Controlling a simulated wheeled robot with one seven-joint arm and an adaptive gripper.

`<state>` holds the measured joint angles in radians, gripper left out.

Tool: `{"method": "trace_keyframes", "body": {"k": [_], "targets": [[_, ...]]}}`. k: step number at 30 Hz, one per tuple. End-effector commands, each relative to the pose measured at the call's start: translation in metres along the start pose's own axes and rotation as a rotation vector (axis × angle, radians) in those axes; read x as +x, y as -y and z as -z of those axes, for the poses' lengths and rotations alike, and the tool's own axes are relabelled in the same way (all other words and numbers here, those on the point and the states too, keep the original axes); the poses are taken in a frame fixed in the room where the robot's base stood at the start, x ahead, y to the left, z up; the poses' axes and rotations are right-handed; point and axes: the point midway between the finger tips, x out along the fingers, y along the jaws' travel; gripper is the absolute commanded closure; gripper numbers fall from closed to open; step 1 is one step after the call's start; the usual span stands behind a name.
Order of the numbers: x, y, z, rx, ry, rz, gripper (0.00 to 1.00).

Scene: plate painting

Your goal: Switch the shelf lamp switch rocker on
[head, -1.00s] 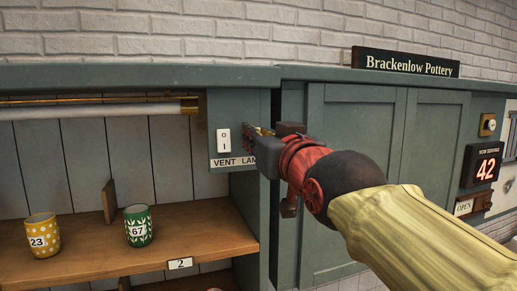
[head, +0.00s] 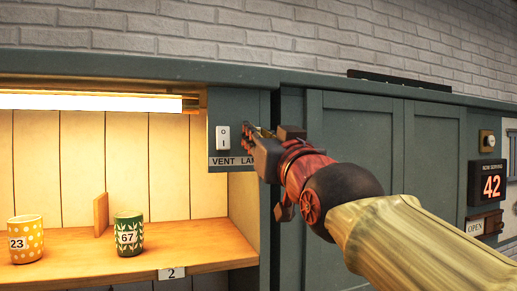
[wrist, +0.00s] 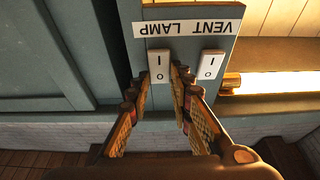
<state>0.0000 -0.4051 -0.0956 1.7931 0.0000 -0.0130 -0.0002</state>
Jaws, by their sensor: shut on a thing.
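The switch panel (head: 215,140) is a dark plate with white rockers and a label reading VENT LAMP. The white vent rocker (head: 223,137) shows left of my gripper (head: 258,138) in the head view; my gripper covers the lamp rocker there. In the wrist view the panel is upside down, and the lamp rocker (wrist: 159,66) lies between the fingertips of my gripper (wrist: 161,78). The vent rocker (wrist: 211,64) is to its right, outside the fingers. The shelf lamp tube (head: 90,101) glows bright above the shelf; its lit end shows in the wrist view (wrist: 275,83).
The lit wooden shelf (head: 205,252) holds a yellow dotted cup (head: 25,240), a green leaf cup (head: 128,235) and an upright divider (head: 101,214). Green cupboard doors (head: 365,145) stand behind my arm. A red 42 display (head: 490,187) is at the right.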

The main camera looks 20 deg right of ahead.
Motion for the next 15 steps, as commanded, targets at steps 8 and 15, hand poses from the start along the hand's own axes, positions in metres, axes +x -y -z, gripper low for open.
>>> {"method": "trace_keyframes", "body": {"k": [8, 15], "targets": [[-0.0002, 0.0, 0.0017, 0.0, -0.006, 0.0, 1.0], [-0.0002, 0.0, 0.0012, 0.0, -0.005, 0.0, 0.7]]}}
